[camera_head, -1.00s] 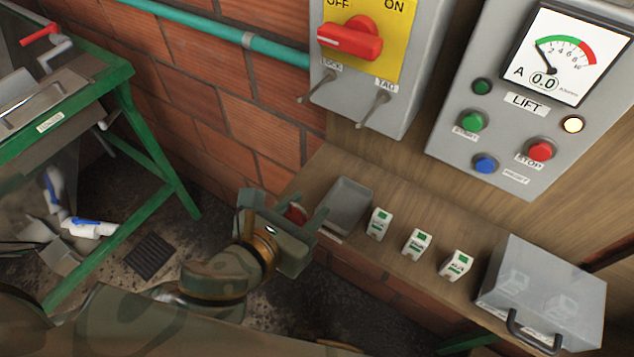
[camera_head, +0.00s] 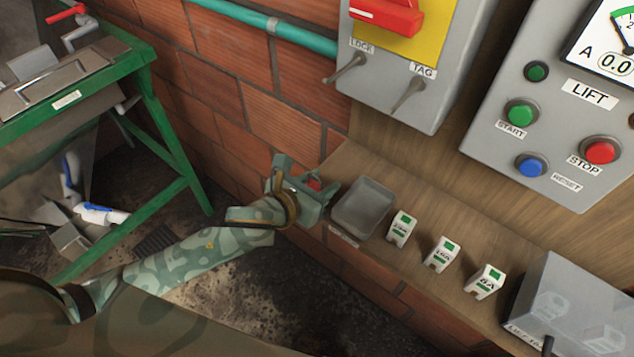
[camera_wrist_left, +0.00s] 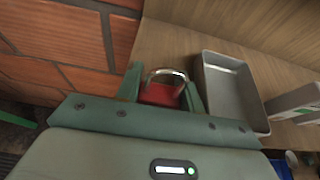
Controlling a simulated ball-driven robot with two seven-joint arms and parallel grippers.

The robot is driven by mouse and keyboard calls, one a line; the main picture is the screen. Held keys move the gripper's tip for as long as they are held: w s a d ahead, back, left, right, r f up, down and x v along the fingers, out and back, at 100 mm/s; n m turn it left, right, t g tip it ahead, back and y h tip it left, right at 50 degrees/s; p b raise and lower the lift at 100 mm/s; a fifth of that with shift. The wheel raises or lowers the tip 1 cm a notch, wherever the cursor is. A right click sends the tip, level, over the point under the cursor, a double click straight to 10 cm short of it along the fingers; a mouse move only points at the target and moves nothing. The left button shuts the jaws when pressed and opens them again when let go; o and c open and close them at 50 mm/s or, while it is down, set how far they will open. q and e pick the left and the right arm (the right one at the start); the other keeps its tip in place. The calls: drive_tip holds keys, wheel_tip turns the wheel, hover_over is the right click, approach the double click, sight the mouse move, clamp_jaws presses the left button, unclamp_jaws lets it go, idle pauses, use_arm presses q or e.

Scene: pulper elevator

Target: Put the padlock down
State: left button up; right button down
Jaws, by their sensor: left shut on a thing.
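The red padlock (camera_wrist_left: 160,94) with its silver shackle sits between the fingers of my left gripper (camera_wrist_left: 163,92), which is shut on it. In the head view only a bit of the red padlock (camera_head: 314,184) shows, and the left gripper (camera_head: 316,190) hides the rest. The gripper is at the left end of the wooden shelf (camera_head: 345,165), just left of an empty grey tray (camera_head: 365,207). Whether the padlock touches the shelf cannot be told. My right gripper is not in view.
Several small white-and-green blocks (camera_head: 441,254) stand on the shelf right of the tray. A clear box (camera_head: 560,310) is at the far right. Above are a switch box (camera_head: 400,70) with two toggles and the LIFT panel (camera_head: 550,110). A green-framed machine (camera_head: 150,110) stands left.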

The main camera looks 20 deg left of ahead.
use_arm(q)
drive_tip(key=shift+r, duration=0.1)
drive_tip(key=shift+f, duration=0.2)
drive_tip(key=o, duration=1)
drive_tip(key=shift+o, duration=0.2)
